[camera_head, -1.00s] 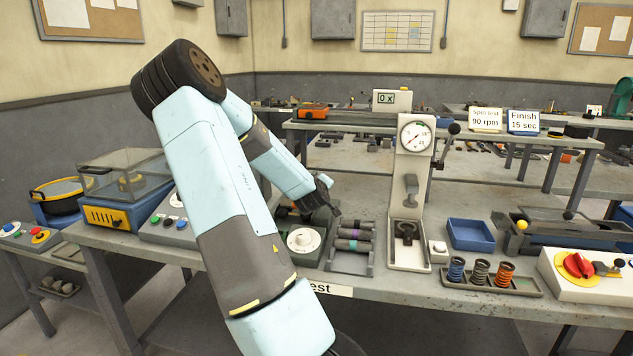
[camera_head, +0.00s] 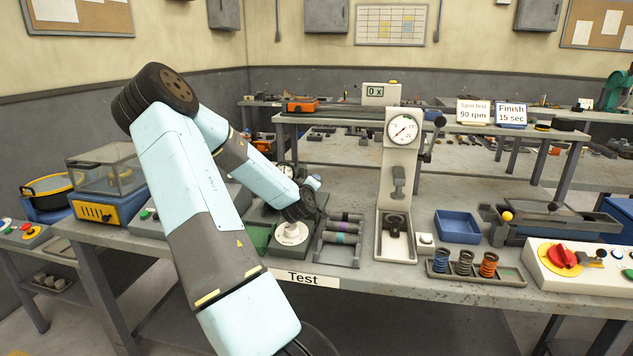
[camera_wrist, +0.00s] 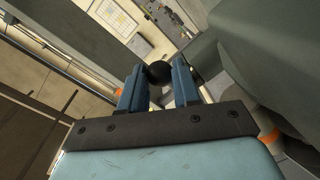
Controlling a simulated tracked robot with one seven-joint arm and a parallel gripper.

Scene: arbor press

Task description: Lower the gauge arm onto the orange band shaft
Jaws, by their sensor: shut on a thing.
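My gripper (camera_wrist: 160,85) is shut on a black ball knob (camera_wrist: 159,71), which sits between its two blue fingers in the wrist view. The knob looks like the handle of the gauge arm, but the rest of that arm is mostly hidden. In the head view my gripper (camera_head: 306,200) is above the test fixture, just behind and above a round white part (camera_head: 292,233). An orange band (camera_wrist: 266,136) shows on a dark part at the lower right of the wrist view. In the head view the orange band shaft cannot be made out behind my arm.
A rack (camera_head: 326,252) of shafts with purple and teal bands lies right of the fixture. The white press (camera_head: 397,165) with a dial stands beyond it. A blue tray (camera_head: 457,226), a spring holder (camera_head: 475,277) and a red-knob control box (camera_head: 580,262) are farther right.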

